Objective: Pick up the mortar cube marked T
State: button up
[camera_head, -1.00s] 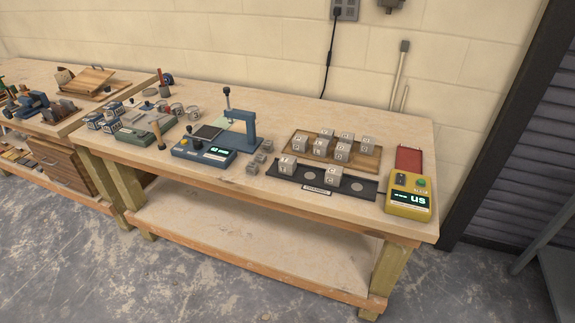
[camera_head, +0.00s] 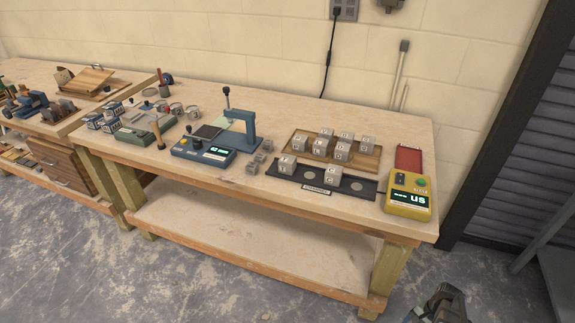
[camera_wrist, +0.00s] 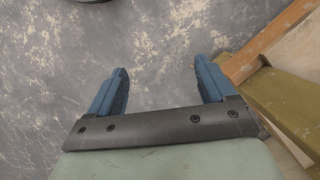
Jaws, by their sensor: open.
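Several grey mortar cubes (camera_head: 320,147) with letters on their faces stand on a wooden board (camera_head: 371,161) at the right of the bench. Two more cubes, one at the left (camera_head: 286,164) and one at the middle (camera_head: 333,176), stand on a black tray (camera_head: 362,192) in front. The letters are too small to read, so I cannot tell which cube is marked T. My gripper (camera_head: 440,305) is at the bottom right of the head view, low in front of the bench and away from the cubes. In the wrist view my gripper (camera_wrist: 162,88) is open and empty above the floor.
A yellow meter (camera_head: 408,197) and a red plate (camera_head: 408,158) are right of the cubes. A blue press (camera_head: 240,130) and small grey pieces (camera_head: 258,160) are left. The bench leg and edge (camera_wrist: 270,60) show right in the wrist view.

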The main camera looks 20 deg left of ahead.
jog(key=w+d+r+m+t+h, duration=0.15)
jog(key=w+d+r+m, duration=0.25)
jog(key=w+r, duration=0.85)
jog(key=w+d+r+m+t+h, duration=0.1)
jog(key=w+d+r+m+t, duration=0.3)
jog(key=w+r, duration=0.85)
jog(key=w+a+r+m+t, duration=0.1)
jog(key=w+a+r+m, duration=0.2)
jog(key=w+r, duration=0.45)
jog(key=w+a+r+m+t, duration=0.15)
jog(key=w+r, duration=0.25)
jog(key=r, duration=0.7)
notch_tip(320, 180, up, 10)
jog(key=n+g+y, duration=0.2)
jog(key=g+y, duration=0.3)
send_over(288, 159)
jog(key=d, duration=0.5)
jog(key=x, duration=1.3)
jog(key=shift+s+a, duration=0.15)
jog(key=shift+a, duration=0.05)
jog(key=shift+c, duration=0.5)
